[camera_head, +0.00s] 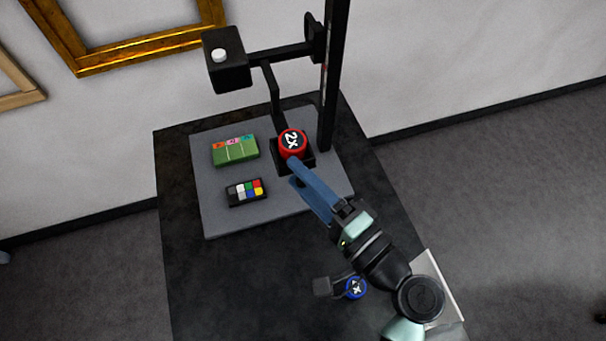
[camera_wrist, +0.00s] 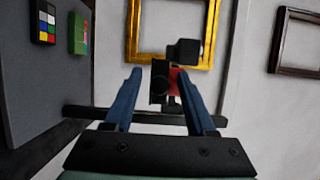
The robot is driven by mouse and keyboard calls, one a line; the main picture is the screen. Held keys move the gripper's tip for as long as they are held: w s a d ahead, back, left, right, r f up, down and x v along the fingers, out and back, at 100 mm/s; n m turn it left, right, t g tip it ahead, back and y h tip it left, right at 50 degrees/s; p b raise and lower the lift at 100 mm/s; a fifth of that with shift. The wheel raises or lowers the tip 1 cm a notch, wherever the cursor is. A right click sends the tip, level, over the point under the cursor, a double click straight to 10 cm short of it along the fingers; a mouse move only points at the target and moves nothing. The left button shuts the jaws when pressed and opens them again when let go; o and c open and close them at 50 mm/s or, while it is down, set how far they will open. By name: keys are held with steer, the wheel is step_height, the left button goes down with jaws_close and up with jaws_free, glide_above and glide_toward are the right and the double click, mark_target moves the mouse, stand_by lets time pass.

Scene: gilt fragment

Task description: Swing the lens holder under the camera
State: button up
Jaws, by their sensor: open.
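The lens holder (camera_head: 303,162) is a dark block on a thin swing arm from the upright column, with a red lens marked 2X (camera_head: 292,143) in it. The black box camera (camera_head: 225,72) with a white knob hangs from a higher arm, to the left of and above the holder. My gripper (camera_head: 296,172) has long blue fingers and is open at the holder's near side. In the wrist view, the holder (camera_wrist: 158,88) and red lens (camera_wrist: 176,80) show between the fingertips (camera_wrist: 159,74), with the camera (camera_wrist: 185,50) behind. I cannot tell whether a finger touches the holder.
A grey baseboard (camera_head: 220,205) on the dark table carries a green card (camera_head: 235,151) and a colour chart (camera_head: 245,192). A blue lens marked 4X (camera_head: 356,288) lies near my arm. The black column (camera_head: 333,80) stands right of the holder. A gilt frame (camera_head: 150,44) hangs behind.

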jaws_close()
stand_by(1.4)
